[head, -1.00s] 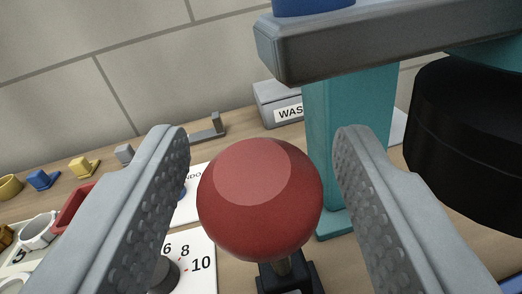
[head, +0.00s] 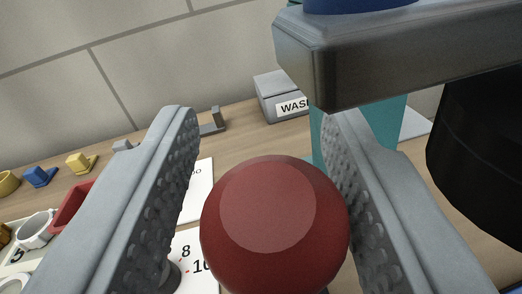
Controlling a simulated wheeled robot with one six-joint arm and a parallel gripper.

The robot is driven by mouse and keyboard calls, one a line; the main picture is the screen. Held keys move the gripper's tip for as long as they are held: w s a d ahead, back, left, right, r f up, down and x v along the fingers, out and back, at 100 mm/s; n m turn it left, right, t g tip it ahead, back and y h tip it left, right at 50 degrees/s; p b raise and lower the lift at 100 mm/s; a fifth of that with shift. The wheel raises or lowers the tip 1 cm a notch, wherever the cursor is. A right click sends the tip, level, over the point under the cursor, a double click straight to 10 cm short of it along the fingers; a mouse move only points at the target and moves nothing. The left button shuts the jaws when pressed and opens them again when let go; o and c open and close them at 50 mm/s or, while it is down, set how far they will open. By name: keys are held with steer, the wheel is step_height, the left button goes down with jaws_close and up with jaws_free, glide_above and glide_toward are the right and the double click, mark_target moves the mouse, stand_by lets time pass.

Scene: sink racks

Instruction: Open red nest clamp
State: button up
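A round red knob (head: 275,225), apparently the clamp's handle, fills the lower middle of the head view. My gripper (head: 255,125) is open, with one grey studded finger on each side of the knob. A gap shows between the left finger and the knob. The right finger is very near the knob's right side; I cannot tell whether it touches. The knob hides what is below it, so the rest of the clamp does not show.
A dark grey beam (head: 400,55) on a teal post (head: 388,130) stands close above and right of my right finger. A black cylinder (head: 485,165) is at the right. A grey box labelled WAS (head: 278,95) stands by the wall. Small yellow (head: 80,163) and blue (head: 40,176) items lie left.

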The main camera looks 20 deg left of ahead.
steer(key=shift+o, duration=0.4)
steer(key=s+d, duration=0.2)
steer(key=s, duration=1.5)
steer(key=shift+s, duration=0.15)
steer(key=shift+c, duration=0.2)
